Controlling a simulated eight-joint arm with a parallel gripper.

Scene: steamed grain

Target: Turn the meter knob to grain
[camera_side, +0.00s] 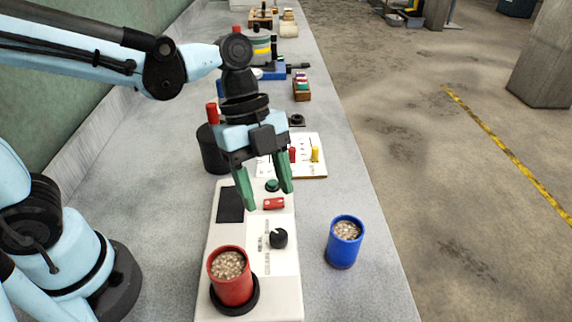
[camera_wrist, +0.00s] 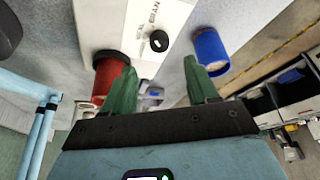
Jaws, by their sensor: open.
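The white meter (camera_side: 282,305) lies on the grey bench. Its round black knob (camera_side: 279,238) sits on the right part of its top, beside small printed marks; the knob also shows in the wrist view (camera_wrist: 159,41) with a light pointer mark. The word GRAIN seems to be printed beside it there. A red cup of grain (camera_side: 231,279) stands on a black round base at the meter's near end. My gripper (camera_side: 268,202) has green fingers, is open and empty, and hangs above the meter's far half, apart from the knob.
A blue cup of grain (camera_side: 344,243) stands right of the meter, close to the bench edge. A red block (camera_side: 274,204) and a green button (camera_side: 272,185) are on the meter. Behind are a white board (camera_side: 316,170) with pegs and a black cylinder (camera_side: 213,150).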

